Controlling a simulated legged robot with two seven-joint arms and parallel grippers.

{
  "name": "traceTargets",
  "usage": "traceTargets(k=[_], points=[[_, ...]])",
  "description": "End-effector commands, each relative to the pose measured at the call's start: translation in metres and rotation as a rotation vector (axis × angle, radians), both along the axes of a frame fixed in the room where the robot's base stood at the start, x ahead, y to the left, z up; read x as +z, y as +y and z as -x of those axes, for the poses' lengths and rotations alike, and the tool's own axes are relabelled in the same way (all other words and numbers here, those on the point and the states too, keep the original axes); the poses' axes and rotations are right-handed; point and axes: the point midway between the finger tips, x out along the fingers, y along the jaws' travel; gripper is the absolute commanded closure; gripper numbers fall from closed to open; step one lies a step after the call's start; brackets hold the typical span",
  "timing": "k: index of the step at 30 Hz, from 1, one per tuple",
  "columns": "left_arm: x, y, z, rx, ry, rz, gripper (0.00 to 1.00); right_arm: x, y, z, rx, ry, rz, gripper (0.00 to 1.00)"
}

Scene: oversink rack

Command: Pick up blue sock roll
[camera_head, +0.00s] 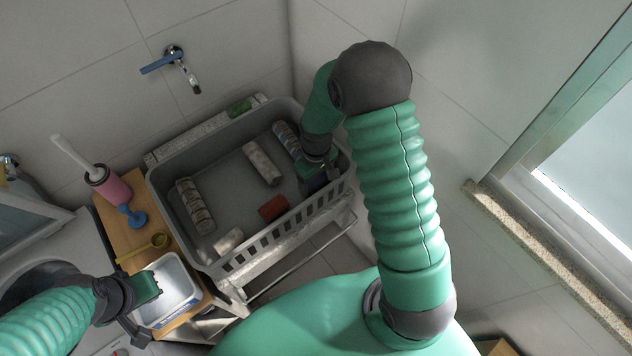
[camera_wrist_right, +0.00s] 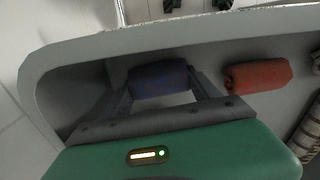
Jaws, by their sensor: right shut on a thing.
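The dark blue sock roll (camera_wrist_right: 158,78) lies at the near inner wall of the grey basin, in the right wrist view. My right gripper (camera_wrist_right: 160,90) has one finger on each side of it and is shut on it. In the head view my right gripper (camera_head: 318,182) reaches down inside the right end of the basin, and the arm and gripper mostly hide the roll there. My left gripper (camera_head: 142,308) is at the lower left by a white tub, well away from the roll; its finger opening is unclear.
The grey basin (camera_head: 163,185) also holds a red roll (camera_head: 273,207), a pale roll (camera_head: 262,162), a patterned roll (camera_head: 194,205) and a blue-patterned roll (camera_head: 286,138).

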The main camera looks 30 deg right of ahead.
Motion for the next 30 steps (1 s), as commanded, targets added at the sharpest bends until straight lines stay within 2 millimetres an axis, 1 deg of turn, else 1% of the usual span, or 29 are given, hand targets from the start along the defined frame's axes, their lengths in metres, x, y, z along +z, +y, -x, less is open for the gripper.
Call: traceTargets(k=[1, 4, 11, 14, 21, 24, 27, 30], points=[[0.000, 0.000, 0.000, 0.000, 0.000, 0.000, 1.00, 0.000, 0.000, 0.000, 0.000, 0.000, 0.000, 0.55], [0.000, 0.000, 0.000, 0.000, 0.000, 0.000, 1.00, 0.000, 0.000, 0.000, 0.000, 0.001, 0.000, 0.68], [0.000, 0.000, 0.000, 0.000, 0.000, 0.000, 1.00, 0.002, 0.000, 0.000, 0.000, 0.000, 0.000, 0.68], [-0.001, 0.000, 0.000, 0.000, 0.000, 0.000, 1.00, 0.014, 0.000, -0.001, 0.000, -0.003, 0.001, 0.68], [-0.004, 0.000, 0.000, 0.000, 0.000, 0.000, 1.00, 0.072, 0.000, -0.001, 0.000, -0.006, 0.001, 0.68], [-0.004, 0.000, 0.000, 0.000, 0.000, 0.000, 1.00, 0.090, 0.000, -0.001, 0.000, -0.004, 0.000, 0.68], [-0.004, 0.000, 0.000, 0.000, 0.000, 0.000, 1.00, 0.099, 0.000, -0.001, 0.000, -0.001, 0.000, 0.68], [-0.004, 0.000, 0.000, 0.000, 0.000, 0.000, 1.00, 0.100, 0.000, 0.000, 0.000, 0.001, 0.000, 0.68]])
